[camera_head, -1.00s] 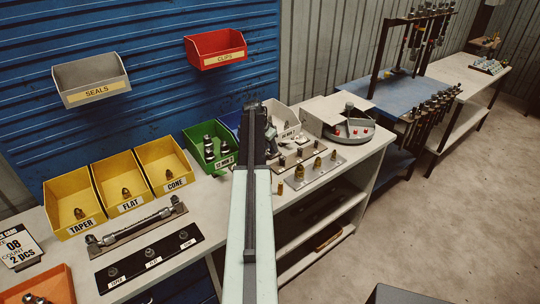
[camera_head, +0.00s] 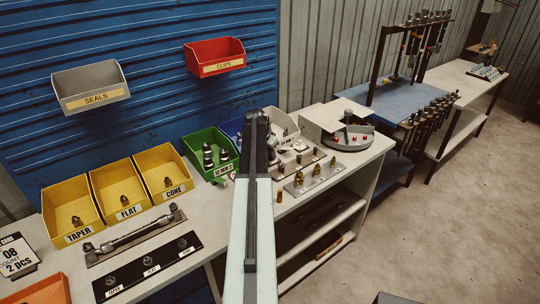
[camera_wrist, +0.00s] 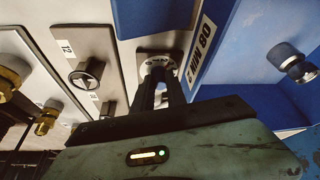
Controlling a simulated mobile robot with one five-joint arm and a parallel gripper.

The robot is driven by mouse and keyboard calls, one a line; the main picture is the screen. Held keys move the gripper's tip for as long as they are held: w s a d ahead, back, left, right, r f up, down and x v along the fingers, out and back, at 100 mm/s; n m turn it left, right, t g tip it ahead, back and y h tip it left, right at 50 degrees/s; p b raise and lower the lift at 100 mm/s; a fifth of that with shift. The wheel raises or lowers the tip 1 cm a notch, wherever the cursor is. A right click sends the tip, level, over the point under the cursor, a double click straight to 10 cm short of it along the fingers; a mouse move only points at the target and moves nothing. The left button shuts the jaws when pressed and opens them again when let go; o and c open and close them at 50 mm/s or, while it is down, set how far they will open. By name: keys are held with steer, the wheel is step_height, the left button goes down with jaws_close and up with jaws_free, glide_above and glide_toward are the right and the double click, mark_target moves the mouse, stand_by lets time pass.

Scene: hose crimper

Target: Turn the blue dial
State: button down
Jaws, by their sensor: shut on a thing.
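In the wrist view a round dial with a pale, lettered rim (camera_wrist: 158,66) sits on a small plate straight ahead. My gripper (camera_wrist: 158,82) has both dark fingers close together at the dial's centre, shut on its knob. The fingers cover the knob, so its colour does not show clearly. In the head view my gripper (camera_head: 257,118) is over the bench, and my arm hides the dial.
A blue bin (camera_wrist: 218,35) stands close to the right of my fingers. Another knob (camera_wrist: 86,76) on a grey plate is to the left, with brass fittings (camera_wrist: 47,118) beyond. In the head view a green bin (camera_head: 207,150) and a fittings plate (camera_head: 316,180) flank my arm.

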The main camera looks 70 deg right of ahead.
steer(key=n+t, duration=0.2)
steer(key=n, duration=0.3)
steer(key=n+t, duration=0.1)
steer(key=n, duration=0.4)
steer(key=shift+s+d+t, duration=0.1)
steer(key=shift+d+t, duration=0.05)
steer(key=shift+t, duration=0.25)
steer(key=shift+n+y, duration=0.3)
steer(key=c, duration=1.3)
jaws_free()
steer(key=shift+c, duration=0.2)
steer(key=p+v, duration=0.7)
steer(key=v, duration=0.1)
